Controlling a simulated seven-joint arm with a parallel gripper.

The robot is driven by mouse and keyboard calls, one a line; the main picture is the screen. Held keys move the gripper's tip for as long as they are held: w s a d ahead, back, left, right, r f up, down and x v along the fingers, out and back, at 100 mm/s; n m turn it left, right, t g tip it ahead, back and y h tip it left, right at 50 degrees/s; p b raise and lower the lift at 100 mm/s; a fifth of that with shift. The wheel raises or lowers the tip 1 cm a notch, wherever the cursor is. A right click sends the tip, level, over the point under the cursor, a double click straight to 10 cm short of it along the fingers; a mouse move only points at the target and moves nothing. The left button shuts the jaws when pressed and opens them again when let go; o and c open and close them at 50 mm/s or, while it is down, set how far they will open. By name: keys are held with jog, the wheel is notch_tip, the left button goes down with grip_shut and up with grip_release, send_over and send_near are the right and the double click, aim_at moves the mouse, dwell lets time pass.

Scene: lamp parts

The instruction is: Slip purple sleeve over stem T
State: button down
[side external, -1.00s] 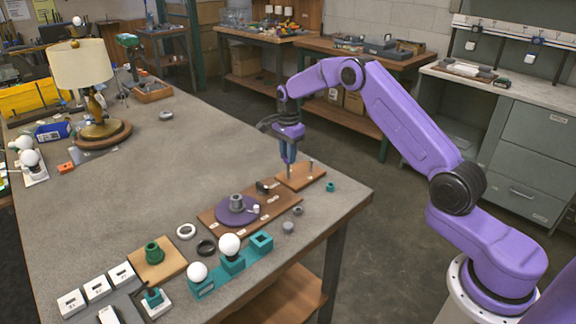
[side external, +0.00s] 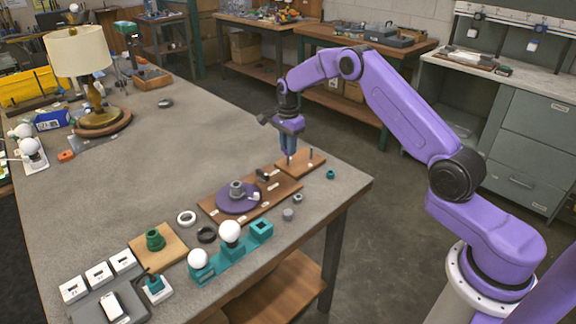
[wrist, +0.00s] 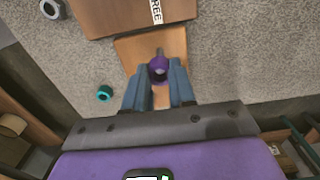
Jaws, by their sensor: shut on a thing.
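My gripper (side external: 289,153) points down over the small wooden board (side external: 313,164) near the table's right edge. In the wrist view, its two blue fingers (wrist: 159,88) are shut on the purple sleeve (wrist: 158,72), whose dark opening shows. A grey upright part (wrist: 159,52) shows just beyond the sleeve; I cannot tell whether the sleeve is around it or beside it. In the side view, a thin upright stem (side external: 311,155) stands bare to the right of the gripper. A pale upright piece (side external: 289,160) shows directly beneath the fingers. I cannot read which stem is T.
The longer brown board with a purple disc (side external: 238,203) lies to the left. A teal ring (side external: 330,174) lies right of the small board; small grey parts (side external: 288,214) lie in front. A teal holder with white bulbs (side external: 230,231) stands nearer. The table's middle is clear.

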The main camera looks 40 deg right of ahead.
aim_at(288, 165)
jog(key=shift+f, duration=1)
jog(key=shift+f, duration=1.25)
dwell(1.9)
jog(key=c, duration=0.9)
grip_release()
jog(key=shift+o, duration=0.2)
